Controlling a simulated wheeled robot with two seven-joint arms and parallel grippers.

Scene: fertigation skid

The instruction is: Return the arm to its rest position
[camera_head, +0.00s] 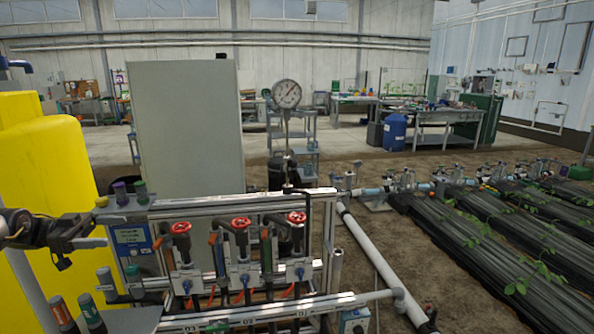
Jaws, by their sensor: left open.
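My left gripper (92,231) comes in from the left edge, dark with grey fingers, level with the top of the skid's left end. It is open, with nothing seen between its fingers. It is in front of the yellow tank and left of the blue-edged controller box (133,238). The fertigation skid (240,207) has a metal frame and three red-handled valves, the left one (181,228), the middle one (241,223) and the right one (297,217). My right gripper does not show.
A large yellow tank (45,165) stands at the left. A pressure gauge (287,93) rises behind the skid. A tall grey cabinet (187,130) stands behind it. A white pipe (375,258) runs along the floor at the right, beside dark planted rows (485,245). Capped handles (92,312) stick up at lower left.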

